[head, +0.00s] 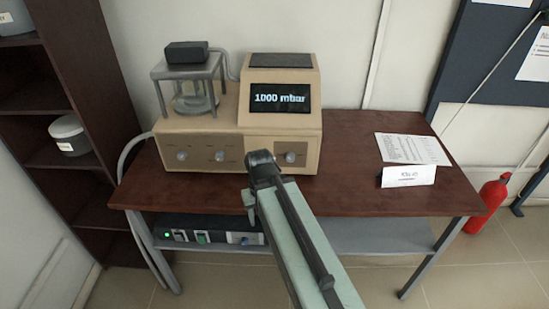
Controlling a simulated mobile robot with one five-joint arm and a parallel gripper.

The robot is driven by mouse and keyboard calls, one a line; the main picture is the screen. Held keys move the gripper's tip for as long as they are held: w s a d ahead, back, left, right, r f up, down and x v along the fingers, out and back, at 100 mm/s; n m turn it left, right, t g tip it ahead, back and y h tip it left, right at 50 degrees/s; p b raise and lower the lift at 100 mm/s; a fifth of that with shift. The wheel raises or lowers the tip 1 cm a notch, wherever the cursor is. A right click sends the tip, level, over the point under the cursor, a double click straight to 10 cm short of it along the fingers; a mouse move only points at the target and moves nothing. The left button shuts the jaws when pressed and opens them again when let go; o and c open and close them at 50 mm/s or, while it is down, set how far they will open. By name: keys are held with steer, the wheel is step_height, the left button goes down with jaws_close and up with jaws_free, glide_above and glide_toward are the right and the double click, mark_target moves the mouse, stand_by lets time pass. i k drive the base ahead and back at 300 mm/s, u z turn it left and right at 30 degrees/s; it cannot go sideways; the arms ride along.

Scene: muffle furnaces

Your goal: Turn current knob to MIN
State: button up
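A beige benchtop unit (180,132) with a lit display (279,98) reading "1000 mbar" stands on the table. Its front has a left knob (182,155), a middle knob (219,155) and a right knob (291,157). The labels near them are too small to read, so I cannot tell which is the current knob or where each points. My gripper (262,160) is dark and in front of the unit, between the middle and right knobs in the picture. I cannot see its fingers clearly or whether it touches the panel.
The dark red table (350,160) has free room on the right, with a paper sheet (414,148) and a folded card (408,176). A black box (210,230) with switches sits on the shelf below. A dark bookcase (95,60) stands left; a red extinguisher (488,203) stands right.

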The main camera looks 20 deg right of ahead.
mark_target(290, 156)
steer(key=k, duration=0.5)
steer(key=u, duration=1.55)
steer(key=k, duration=1.35)
steer(key=z, duration=0.35)
steer(key=i, duration=1.1)
steer(key=u, duration=0.05)
